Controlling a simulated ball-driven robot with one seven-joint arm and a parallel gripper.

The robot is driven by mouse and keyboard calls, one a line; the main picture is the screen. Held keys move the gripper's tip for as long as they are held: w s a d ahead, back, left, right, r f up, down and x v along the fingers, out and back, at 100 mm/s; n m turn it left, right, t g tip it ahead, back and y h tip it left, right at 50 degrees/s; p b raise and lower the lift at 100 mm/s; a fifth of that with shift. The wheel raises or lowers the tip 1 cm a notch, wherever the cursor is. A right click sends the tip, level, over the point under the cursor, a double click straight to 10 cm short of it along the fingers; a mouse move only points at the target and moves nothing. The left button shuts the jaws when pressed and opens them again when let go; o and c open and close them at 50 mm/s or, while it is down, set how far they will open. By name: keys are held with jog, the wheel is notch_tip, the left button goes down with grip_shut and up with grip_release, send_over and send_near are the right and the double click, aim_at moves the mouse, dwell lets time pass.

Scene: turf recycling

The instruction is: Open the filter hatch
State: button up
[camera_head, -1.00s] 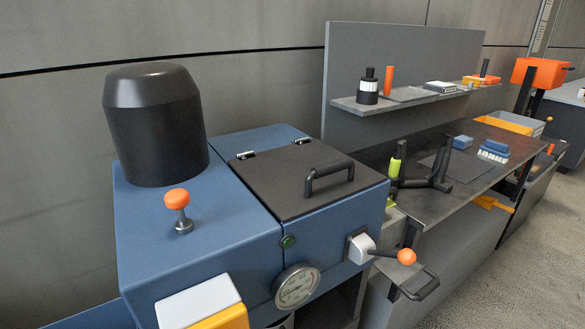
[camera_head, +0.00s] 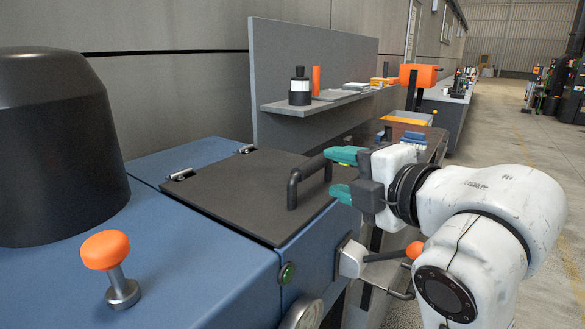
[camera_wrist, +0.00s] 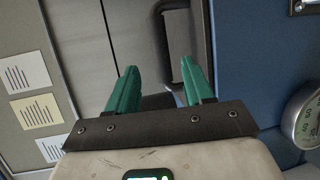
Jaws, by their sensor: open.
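The filter hatch is a dark flat lid (camera_head: 235,200) on the blue machine (camera_head: 185,265). It lies shut, with two hinges along its far edge. Its black bar handle (camera_head: 293,188) stands up near the lid's right edge. My gripper (camera_head: 343,174) is open and empty, with teal fingers spread just right of the handle. The fingers do not appear closed around it. In the wrist view, the handle (camera_wrist: 162,42) shows as a dark bar beyond the gap between the fingertips (camera_wrist: 158,68). Exact contact cannot be told.
An orange knob (camera_head: 106,250) and a black cylinder (camera_head: 55,140) stand on the machine at left. A white switch with an orange-tipped lever (camera_head: 414,250) sticks out below my gripper. A shelf (camera_head: 315,105) with bottles stands behind. Open floor lies at right.

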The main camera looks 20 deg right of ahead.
aim_at(306, 188)
jog(key=x, duration=0.9)
jog(key=shift+w+f, duration=0.1)
jog(key=shift+w, duration=0.15)
jog(key=shift+c, duration=0.4)
grip_shut()
